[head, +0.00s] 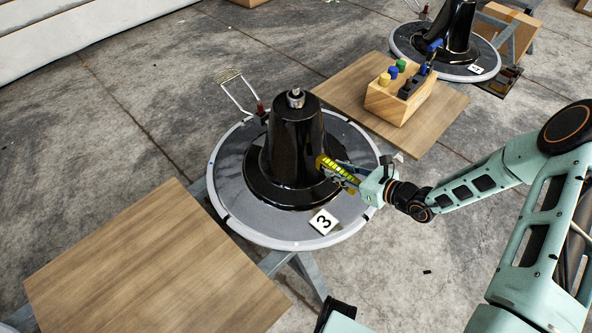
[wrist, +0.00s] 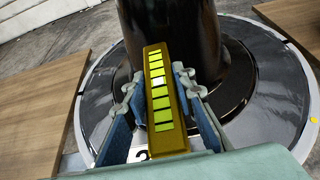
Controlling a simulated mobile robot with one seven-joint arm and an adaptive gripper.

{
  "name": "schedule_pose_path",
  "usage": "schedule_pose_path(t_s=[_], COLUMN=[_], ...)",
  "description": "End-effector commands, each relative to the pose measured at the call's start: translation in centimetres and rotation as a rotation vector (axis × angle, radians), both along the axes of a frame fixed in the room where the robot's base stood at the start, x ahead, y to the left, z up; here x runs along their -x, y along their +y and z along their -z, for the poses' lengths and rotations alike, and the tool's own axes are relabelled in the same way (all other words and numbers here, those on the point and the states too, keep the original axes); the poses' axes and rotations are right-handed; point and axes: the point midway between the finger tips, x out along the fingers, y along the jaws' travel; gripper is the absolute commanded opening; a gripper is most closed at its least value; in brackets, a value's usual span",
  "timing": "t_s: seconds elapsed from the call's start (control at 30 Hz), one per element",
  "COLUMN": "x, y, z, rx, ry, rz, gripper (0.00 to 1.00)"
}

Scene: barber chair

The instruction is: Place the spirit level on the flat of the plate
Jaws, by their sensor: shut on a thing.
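The spirit level (head: 338,171) is a yellow bar with bright green-yellow segments. My gripper (head: 350,177) is shut on it and holds it beside the black column of the chair base, on its right side. In the wrist view the level (wrist: 162,95) lies between the two fingers, pointing toward the black column (wrist: 172,38). The plate (head: 233,197) is a round grey disc with a pale rim; the column (head: 296,140) stands at its middle on a flared black foot. I cannot tell whether the level touches the foot or the plate.
A white tag marked 3 (head: 323,221) lies at the plate's front. A wooden board (head: 155,265) is at lower left. Another board (head: 335,92) behind carries a wooden block (head: 400,97) with coloured knobs. A wire-handled item (head: 240,92) stands at the plate's back rim.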

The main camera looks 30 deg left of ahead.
Motion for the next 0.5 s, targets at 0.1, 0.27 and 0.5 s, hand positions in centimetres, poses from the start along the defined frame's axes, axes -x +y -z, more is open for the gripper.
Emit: schedule_pose_path(t_s=[0.1, 0.27, 0.5], x=[0.4, 2.4, 6.2], y=[0.9, 3.1, 7.7], z=[0.8, 2.2, 5.0], rx=[-0.002, -0.003, -0.003], ry=[0.002, 0.006, 0.006], rz=[-0.006, -0.010, -0.010], gripper=[0.00, 0.00, 0.00])
